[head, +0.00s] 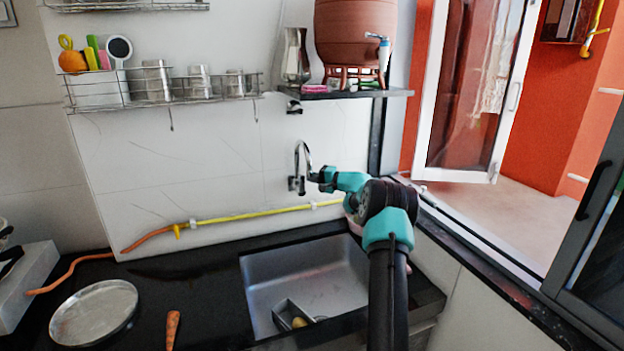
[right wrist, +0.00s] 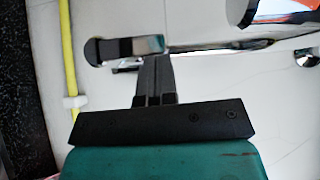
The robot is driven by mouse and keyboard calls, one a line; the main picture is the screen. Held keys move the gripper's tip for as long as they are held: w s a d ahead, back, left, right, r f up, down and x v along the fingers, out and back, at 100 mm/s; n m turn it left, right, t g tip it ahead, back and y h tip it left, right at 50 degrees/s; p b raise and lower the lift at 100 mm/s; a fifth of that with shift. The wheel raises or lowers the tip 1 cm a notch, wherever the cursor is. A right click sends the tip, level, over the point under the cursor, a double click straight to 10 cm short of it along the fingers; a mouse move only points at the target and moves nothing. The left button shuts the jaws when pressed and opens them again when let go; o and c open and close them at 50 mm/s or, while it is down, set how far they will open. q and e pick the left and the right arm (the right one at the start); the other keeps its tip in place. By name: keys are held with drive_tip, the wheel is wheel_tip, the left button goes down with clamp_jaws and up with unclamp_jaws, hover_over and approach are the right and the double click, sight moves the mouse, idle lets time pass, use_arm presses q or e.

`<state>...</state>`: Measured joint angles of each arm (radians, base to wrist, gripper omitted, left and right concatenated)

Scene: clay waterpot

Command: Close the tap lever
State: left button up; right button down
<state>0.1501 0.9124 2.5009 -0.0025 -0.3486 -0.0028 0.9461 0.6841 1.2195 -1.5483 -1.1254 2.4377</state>
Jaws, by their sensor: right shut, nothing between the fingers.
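The chrome wall tap (head: 303,158) has a curved spout and is mounted on the white tiled wall above the sink. Its base and lever area (head: 296,184) is low on the tap, just left of my right gripper (head: 315,177). In the right wrist view, my right gripper (right wrist: 155,62) is shut and empty, with its fingertips at the tap's dark and chrome body (right wrist: 122,48). The fingertips overlap the tap's edge there; I cannot tell whether they touch it. The lever's exact angle is too small to make out. My left gripper is in neither view.
The steel sink (head: 285,275) lies below, in a black counter. A yellow hose (head: 250,215) runs along the wall beneath the tap. A shelf (head: 350,94) with a clay waterpot (head: 352,30) is above. An open window (head: 470,90) is to the right.

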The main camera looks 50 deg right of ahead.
drive_tip(key=d+v, duration=0.2)
drive_tip(key=v, duration=1)
drive_tip(key=shift+d, duration=0.4)
drive_tip(key=shift+s+f, duration=0.1)
drive_tip(key=shift+f, duration=0.05)
